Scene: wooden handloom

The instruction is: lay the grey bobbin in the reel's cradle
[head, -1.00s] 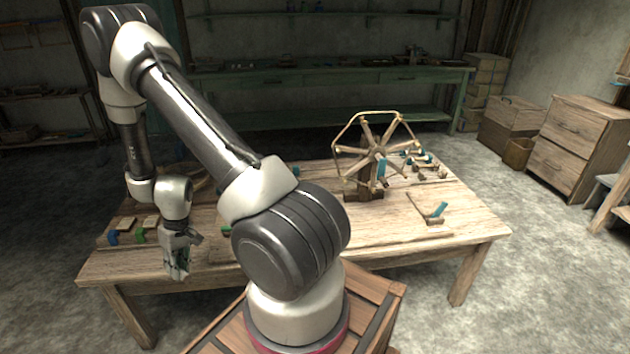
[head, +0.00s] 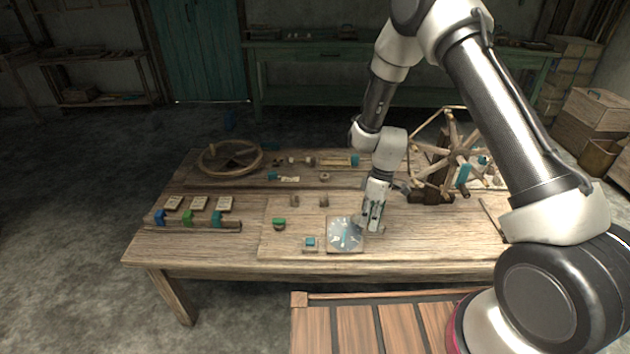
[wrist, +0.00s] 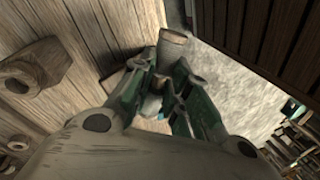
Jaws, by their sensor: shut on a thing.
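My gripper (head: 373,215) points down over the table, left of the spoked wooden reel (head: 452,152) and beside a blue-grey dial plate (head: 346,234). In the wrist view my gripper (wrist: 160,88) has its green-grey fingers shut on a grey-brown spool-like piece with a flared end (wrist: 174,40). I take this for the grey bobbin; its lower part is hidden between the fingers. The reel stands on a dark wooden base (head: 430,190), partly behind my arm. I cannot make out the cradle.
A wooden wheel (head: 231,157) lies at the table's back left. A rack with blue and green pieces (head: 188,222) is at the front left. A green cup (head: 279,224) and a small teal block (head: 310,243) stand left of the dial. My arm crosses the right side.

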